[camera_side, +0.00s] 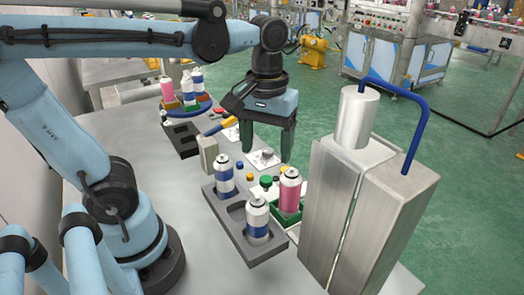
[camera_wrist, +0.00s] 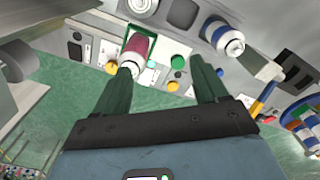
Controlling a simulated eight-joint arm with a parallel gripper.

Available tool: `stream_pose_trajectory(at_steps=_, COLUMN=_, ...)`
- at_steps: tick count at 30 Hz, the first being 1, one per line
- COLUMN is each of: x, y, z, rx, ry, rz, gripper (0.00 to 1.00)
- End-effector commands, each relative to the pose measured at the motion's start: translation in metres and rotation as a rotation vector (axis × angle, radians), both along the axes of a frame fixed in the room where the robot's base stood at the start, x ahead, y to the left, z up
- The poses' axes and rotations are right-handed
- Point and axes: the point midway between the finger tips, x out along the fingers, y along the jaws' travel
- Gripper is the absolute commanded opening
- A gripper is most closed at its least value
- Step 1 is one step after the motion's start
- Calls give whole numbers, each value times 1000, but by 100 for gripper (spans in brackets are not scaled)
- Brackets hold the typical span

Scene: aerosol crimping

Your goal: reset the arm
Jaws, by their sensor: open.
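My gripper (camera_side: 266,148) hangs above the table with its two green fingers pointing down, spread apart and empty. In the side view it is behind the dark tray and left of the crimping machine. In the wrist view the open fingers (camera_wrist: 165,72) frame a control panel with coloured buttons, and nothing is between them. A pink can (camera_side: 289,193) stands upright in a green holder; it also shows in the wrist view (camera_wrist: 138,47) beyond the left finger. Two white-and-blue cans, the front one (camera_side: 257,217) and the rear one (camera_side: 225,176), stand upright in the dark tray (camera_side: 225,212).
The grey crimping machine (camera_side: 345,205) with a blue pipe (camera_side: 420,120) stands tall at the right. A round holder (camera_side: 190,108) with several cans is at the back left. Small coloured buttons lie between the tray and the machine. Bare table (camera_side: 205,255) lies in front.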

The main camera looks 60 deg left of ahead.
Motion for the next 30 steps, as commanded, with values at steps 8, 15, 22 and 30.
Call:
stream_pose_trajectory(at_steps=8, x=-31, y=19, z=-9, rx=0, ry=0, rz=2, gripper=72)
stream_pose_trajectory(at_steps=15, x=-48, y=28, z=-22, rx=-1, ry=1, rz=0, gripper=72)
stream_pose_trajectory(at_steps=22, x=-48, y=28, z=-37, rx=0, ry=0, rz=0, gripper=72)
stream_pose_trajectory(at_steps=30, x=-48, y=28, z=-41, rx=0, ry=0, rz=0, gripper=72)
